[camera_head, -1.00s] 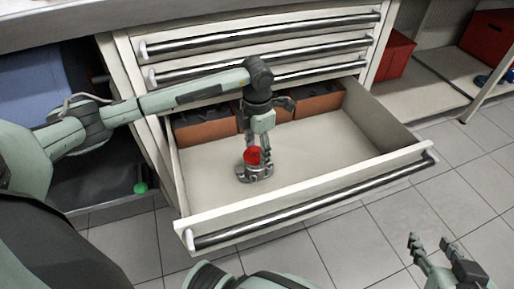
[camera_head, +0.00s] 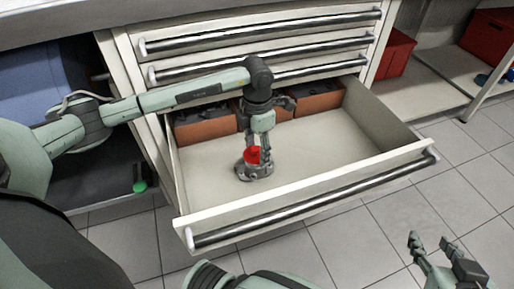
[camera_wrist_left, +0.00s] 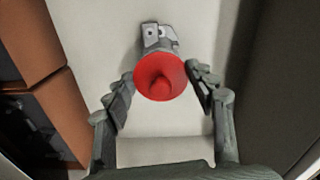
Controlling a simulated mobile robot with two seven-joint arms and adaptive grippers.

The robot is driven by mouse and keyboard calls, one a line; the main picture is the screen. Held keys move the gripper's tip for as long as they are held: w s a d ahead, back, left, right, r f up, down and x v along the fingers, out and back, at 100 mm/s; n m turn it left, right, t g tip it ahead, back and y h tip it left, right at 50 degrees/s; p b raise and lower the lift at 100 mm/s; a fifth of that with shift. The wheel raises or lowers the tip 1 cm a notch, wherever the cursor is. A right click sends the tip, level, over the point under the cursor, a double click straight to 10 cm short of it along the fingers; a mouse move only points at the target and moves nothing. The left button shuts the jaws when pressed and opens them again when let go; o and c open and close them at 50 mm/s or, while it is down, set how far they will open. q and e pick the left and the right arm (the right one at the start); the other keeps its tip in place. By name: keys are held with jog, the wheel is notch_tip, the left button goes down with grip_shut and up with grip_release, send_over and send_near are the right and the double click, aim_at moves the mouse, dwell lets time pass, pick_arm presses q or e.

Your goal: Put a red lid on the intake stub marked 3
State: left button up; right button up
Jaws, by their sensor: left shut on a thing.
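A red lid (camera_head: 252,155) with a round knob sits at a grey metal part (camera_head: 253,173) on the floor of the open drawer (camera_head: 340,150). In the left wrist view the red lid (camera_wrist_left: 160,78) faces the camera, with the grey metal part (camera_wrist_left: 158,36) partly hidden behind it. My left gripper (camera_head: 256,150) points down into the drawer, shut on the red lid, with one finger on each side. Whether the lid rests fully on the metal part cannot be told. No number 3 is readable. My right gripper (camera_head: 430,241) is empty, fingers apart, outside the drawer.
Brown boxes (camera_head: 205,123) line the drawer's back. The drawer's front wall and metal handle (camera_head: 310,205) lie nearest me. Shut drawers (camera_head: 265,40) are above. Red bins (camera_head: 395,53) stand on the right shelf. The drawer's right half is bare.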

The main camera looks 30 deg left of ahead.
pick_arm(q)
jog(key=shift+f, duration=0.15)
dwell(0.3)
jog(key=o, duration=0.9)
jog(key=shift+o, duration=0.2)
jog(key=shift+r+p, duration=2.35)
jog(key=shift+r, duration=1.45)
jog(key=shift+f, duration=0.1)
